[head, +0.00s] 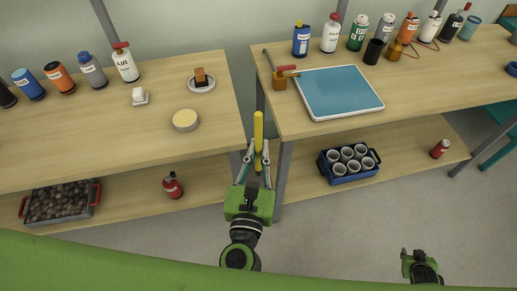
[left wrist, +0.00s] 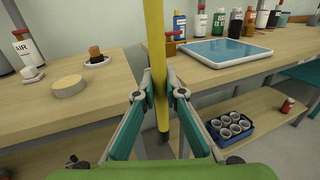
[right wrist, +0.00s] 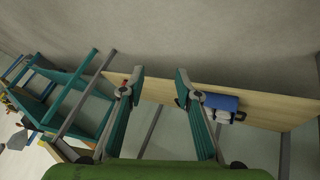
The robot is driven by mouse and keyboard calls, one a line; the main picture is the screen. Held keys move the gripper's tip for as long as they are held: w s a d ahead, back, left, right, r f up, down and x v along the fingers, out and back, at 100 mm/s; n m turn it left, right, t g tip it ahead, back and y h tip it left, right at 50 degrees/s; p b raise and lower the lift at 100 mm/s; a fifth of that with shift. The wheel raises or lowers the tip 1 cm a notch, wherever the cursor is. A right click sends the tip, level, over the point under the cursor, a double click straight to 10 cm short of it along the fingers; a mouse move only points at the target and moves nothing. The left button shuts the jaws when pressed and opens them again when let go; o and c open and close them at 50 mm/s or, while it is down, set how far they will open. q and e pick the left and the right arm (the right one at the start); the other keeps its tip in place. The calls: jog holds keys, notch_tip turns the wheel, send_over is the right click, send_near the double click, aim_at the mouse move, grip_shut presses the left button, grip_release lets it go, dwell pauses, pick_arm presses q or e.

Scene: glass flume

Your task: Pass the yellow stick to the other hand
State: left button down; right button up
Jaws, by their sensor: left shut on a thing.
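The yellow stick (head: 258,127) stands roughly upright between the two benches in the head view. My left gripper (head: 257,158) is shut on the stick, with part of it above the fingers. In the left wrist view the stick (left wrist: 155,50) runs from the top edge down between the fingertips (left wrist: 160,97) and ends below them. My right gripper (head: 416,256) is at the lower right of the head view, far from the stick. In the right wrist view its fingers (right wrist: 160,80) are spread apart with nothing between them.
The left bench (head: 80,135) holds several bottles, a round yellow disc (head: 185,120) and a small plate (head: 201,86). The right bench (head: 420,80) holds a blue tray (head: 338,90) and several bottles. A blue crate of cups (head: 348,177) sits on the lower shelf. Floor between my grippers is clear.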

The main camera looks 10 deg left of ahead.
jog(key=s+a+f+n+g+y, duration=0.1)
jog(key=s+a+f, duration=0.3)
jog(key=s+a, duration=0.5)
jog(key=s+a+f+n+g+y, duration=0.1)
jog(key=s+a+f+g+y, duration=0.1)
jog(key=s+a+f, duration=0.3)
jog(key=s+a+f+g+y, duration=0.1)
jog(key=s+a+f, duration=0.3)
jog(key=s+a, duration=1)
jog(key=shift+a+f+n+g, duration=0.4)
jog(key=shift+a+g, duration=0.3)
jog(key=shift+a, duration=0.1)
